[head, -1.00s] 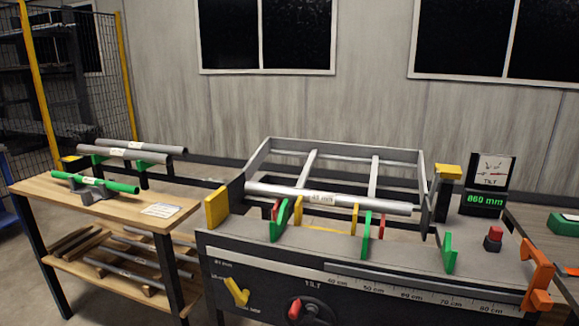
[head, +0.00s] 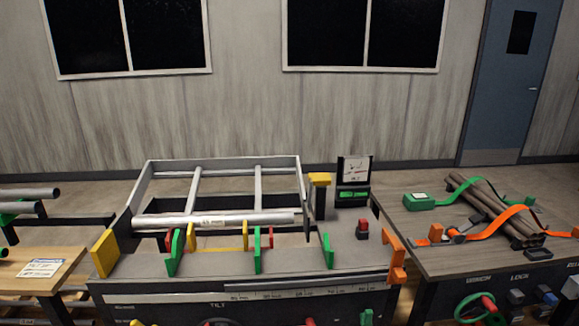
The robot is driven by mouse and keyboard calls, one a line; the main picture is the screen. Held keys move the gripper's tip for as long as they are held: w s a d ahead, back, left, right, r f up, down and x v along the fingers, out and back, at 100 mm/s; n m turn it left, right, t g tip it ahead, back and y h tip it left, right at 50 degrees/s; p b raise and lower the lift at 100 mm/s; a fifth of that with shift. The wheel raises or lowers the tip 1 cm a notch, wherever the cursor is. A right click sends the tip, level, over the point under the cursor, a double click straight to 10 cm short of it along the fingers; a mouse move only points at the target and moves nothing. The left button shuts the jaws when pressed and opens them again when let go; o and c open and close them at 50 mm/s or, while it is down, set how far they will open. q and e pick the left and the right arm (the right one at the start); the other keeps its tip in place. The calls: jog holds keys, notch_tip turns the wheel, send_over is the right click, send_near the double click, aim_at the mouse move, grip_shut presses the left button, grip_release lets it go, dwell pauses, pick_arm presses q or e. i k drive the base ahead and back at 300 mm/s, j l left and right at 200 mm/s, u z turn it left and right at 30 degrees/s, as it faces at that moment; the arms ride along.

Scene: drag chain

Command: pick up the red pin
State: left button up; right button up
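No piece in the head view is clearly a separate red pin. Red parts that show are a small red-topped block (head: 362,225) on the right of the grey bench, a thin red piece (head: 270,238) beside a green upright, and a red knob (head: 310,321) cut by the bottom edge. Another red handle (head: 489,304) shows on the front of the right table, by a green ring. Which of these is the pin, I cannot tell. Neither of my grippers is in view.
A pale tube (head: 205,219) lies across the grey bench (head: 215,268) among green and yellow uprights. The right table (head: 430,251) holds dark tubes (head: 490,210) with orange and green straps. A wooden table (head: 62,261) is at the left edge.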

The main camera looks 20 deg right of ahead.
aim_at(363, 223)
jog(key=l+z, duration=0.1)
jog(key=z, duration=0.25)
jog(key=k+l+z, duration=0.1)
jog(key=z, duration=0.3)
jog(key=l+z, duration=0.1)
jog(key=z, duration=0.25)
